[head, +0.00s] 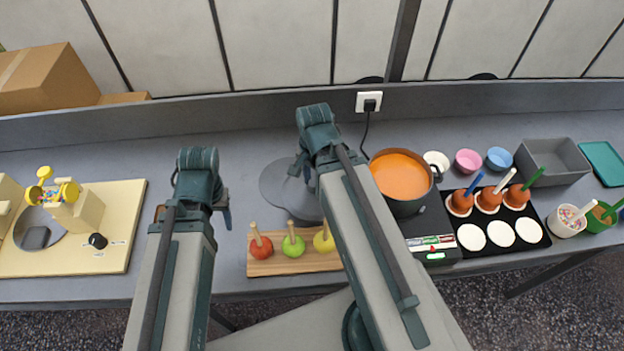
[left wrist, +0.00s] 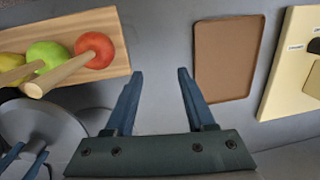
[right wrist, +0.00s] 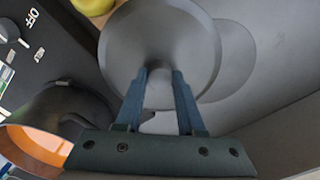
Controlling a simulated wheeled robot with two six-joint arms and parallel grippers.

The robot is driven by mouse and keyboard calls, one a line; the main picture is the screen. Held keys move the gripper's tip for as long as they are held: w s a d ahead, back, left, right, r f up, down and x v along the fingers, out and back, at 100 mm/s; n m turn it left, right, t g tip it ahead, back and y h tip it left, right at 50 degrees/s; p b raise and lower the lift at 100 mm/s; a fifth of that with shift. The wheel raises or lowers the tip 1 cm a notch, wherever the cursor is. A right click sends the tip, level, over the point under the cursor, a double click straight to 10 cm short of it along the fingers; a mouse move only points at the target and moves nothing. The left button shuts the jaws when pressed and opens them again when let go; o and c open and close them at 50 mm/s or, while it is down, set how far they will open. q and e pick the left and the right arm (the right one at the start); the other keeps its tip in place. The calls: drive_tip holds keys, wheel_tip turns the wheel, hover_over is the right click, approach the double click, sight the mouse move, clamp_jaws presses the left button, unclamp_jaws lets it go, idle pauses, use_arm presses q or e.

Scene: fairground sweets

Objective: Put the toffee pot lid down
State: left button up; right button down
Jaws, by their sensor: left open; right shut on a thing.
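The toffee pot lid (head: 278,186) is a round dark grey disc left of the pot. It shows large in the right wrist view (right wrist: 125,45) and partly in the left wrist view (left wrist: 45,125). My right gripper (right wrist: 160,78) is shut on its knob; in the head view the arm hides part of the lid. The toffee pot (head: 407,208) is uncovered, with orange toffee inside, on a black hob. My left gripper (left wrist: 160,75) is open and empty above the counter.
A wooden board (head: 262,267) with red, green and yellow apples on sticks lies in front of the lid. A brown mat (left wrist: 224,62) lies near my left gripper. A cream machine base (head: 110,225) stands far left.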

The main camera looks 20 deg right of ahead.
use_arm(q)
drive_tip(key=shift+o, duration=1.2)
drive_tip(key=shift+d+r+p, duration=0.35)
drive_tip(key=shift+r+p, duration=0.3)
drive_tip(key=shift+r, duration=0.05)
use_arm(e)
drive_tip(key=w, duration=0.1)
drive_tip(key=w+r, duration=0.1)
drive_tip(key=w, duration=0.2)
drive_tip(key=shift+a+r, duration=0.2)
drive_tip(key=shift+r, duration=0.05)
drive_tip(key=w+a+r+p, duration=0.2)
drive_tip(key=w+a, duration=0.1)
drive_tip(key=w, duration=0.5)
use_arm(q)
wheel_tip(320, 180, down, 5)
drive_tip(key=b, duration=0.6)
drive_tip(key=shift+a+r+b, duration=0.1)
drive_tip(key=shift+r+b, duration=0.05)
drive_tip(key=shift+b, duration=0.2)
use_arm(e)
wheel_tip(320, 180, down, 7)
drive_tip(key=shift+s+r, duration=0.15)
drive_tip(key=shift+s, duration=0.15)
drive_tip(key=shift+a, duration=0.1)
